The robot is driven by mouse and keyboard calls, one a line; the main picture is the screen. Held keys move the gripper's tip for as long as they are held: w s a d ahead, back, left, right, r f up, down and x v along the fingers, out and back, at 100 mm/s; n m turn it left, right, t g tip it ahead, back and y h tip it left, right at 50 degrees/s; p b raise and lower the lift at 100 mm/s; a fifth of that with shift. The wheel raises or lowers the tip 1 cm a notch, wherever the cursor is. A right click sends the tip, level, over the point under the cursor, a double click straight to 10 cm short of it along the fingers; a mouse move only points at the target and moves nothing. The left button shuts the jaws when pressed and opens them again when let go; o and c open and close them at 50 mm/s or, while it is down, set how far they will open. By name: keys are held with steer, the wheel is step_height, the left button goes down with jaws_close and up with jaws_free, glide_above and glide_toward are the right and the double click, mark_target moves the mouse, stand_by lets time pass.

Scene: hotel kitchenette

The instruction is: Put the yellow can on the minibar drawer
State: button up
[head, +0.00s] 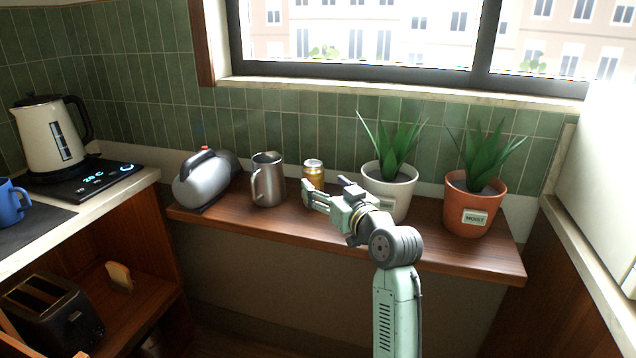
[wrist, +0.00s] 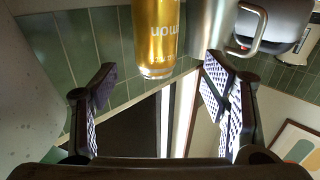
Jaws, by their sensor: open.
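The yellow can (head: 313,172) stands upright on the wooden shelf under the window, between the steel pitcher and the white plant pot. In the wrist view the yellow can (wrist: 157,38) shows at the top, beyond and between the fingers. My gripper (head: 326,188) is open at the can's near side, its fingers pointing toward it. In the wrist view the gripper (wrist: 160,88) has its fingers wide apart with nothing between the pads; the can looks apart from them. I cannot make out a minibar drawer in either view.
The steel pitcher (head: 268,180) and a silver kettle-like appliance (head: 205,178) stand left of the can. A white-potted plant (head: 390,190) is close right, then a terracotta pot (head: 474,205). The wooden shelf (head: 320,228) has bare room along its front. A toaster (head: 55,312) sits low left.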

mark_target(318, 177)
steer(key=p+x, duration=0.3)
steer(key=x, duration=0.4)
steer(key=shift+w+d, duration=0.15)
steer(key=shift+w, duration=0.05)
steer(key=shift+w+f, duration=0.1)
steer(key=shift+w, duration=0.2)
steer(key=shift+c, duration=0.2)
jaws_close()
steer(key=shift+r, duration=0.2)
